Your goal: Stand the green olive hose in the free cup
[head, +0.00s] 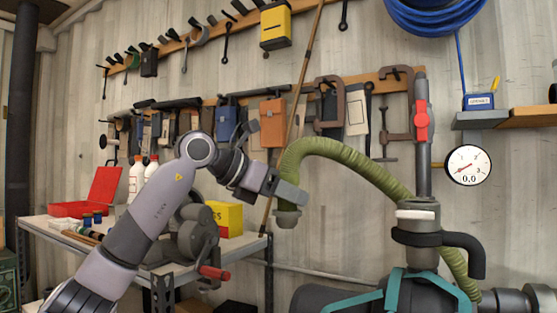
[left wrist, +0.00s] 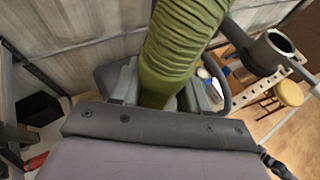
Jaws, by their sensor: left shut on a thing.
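The olive green hose (head: 340,152) arches in the head view from its grey end fitting (head: 287,217) over to the right, and passes down behind a grey upright fitting. My left gripper (head: 284,191) is shut on the hose just above that end fitting, which hangs downward in the air. In the left wrist view the ribbed hose (left wrist: 180,50) runs up between the fingers of my left gripper (left wrist: 160,97). A grey round open cup (left wrist: 278,48) shows at upper right there, apart from the hose and apparently empty. I cannot pick this cup out surely in the head view. My right gripper is not in view.
A workbench (head: 145,262) at left holds a red case (head: 95,195), white bottles and a yellow box (head: 228,217). Tools and clamps hang on the back wall. A round gauge (head: 467,165) is at right. Dark machinery with teal straps (head: 392,290) fills the lower right.

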